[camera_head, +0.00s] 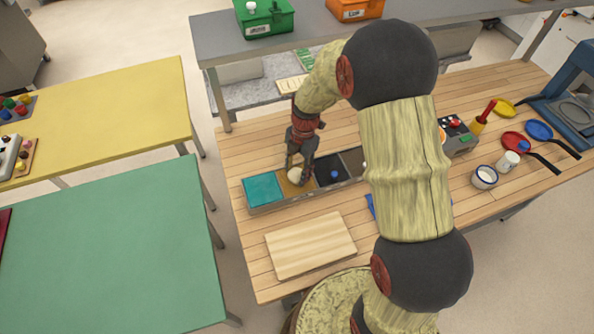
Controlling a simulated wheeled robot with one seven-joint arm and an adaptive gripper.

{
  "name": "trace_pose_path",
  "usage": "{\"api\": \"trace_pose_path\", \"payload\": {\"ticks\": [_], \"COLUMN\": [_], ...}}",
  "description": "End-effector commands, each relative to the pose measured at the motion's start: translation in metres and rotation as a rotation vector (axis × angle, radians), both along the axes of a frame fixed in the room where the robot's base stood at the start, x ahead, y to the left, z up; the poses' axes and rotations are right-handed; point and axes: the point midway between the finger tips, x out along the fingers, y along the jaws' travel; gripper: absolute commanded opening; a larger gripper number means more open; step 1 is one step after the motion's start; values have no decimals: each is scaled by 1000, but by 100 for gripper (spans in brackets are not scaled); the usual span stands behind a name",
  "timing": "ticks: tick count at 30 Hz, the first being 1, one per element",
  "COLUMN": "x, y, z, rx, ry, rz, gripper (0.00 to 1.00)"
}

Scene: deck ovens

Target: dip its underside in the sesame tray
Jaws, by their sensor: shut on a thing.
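My gripper (298,172) points down at the row of trays and is shut on a small pale round piece (294,175), perhaps a dough ball. The piece is over the golden-tan tray (288,191), which looks like the sesame tray. This tray sits between a teal tray (262,188) and a black tray (325,163). The fingers hide part of the piece and of the tan tray. I cannot tell whether the underside touches the tray's contents.
A blue item (334,175) stands in the black tray. A bare wooden board (310,245) lies in front of the trays. A green box (264,17) and an orange box (355,9) stand on the shelf behind.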

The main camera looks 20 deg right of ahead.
Motion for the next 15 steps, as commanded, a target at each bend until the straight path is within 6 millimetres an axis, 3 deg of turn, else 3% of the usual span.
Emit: {"api": "trace_pose_path", "payload": {"ticks": [15], "x": [0], "y": [0], "z": [-6], "rx": [0], "ry": [0], "rz": [0], "gripper": [16]}}
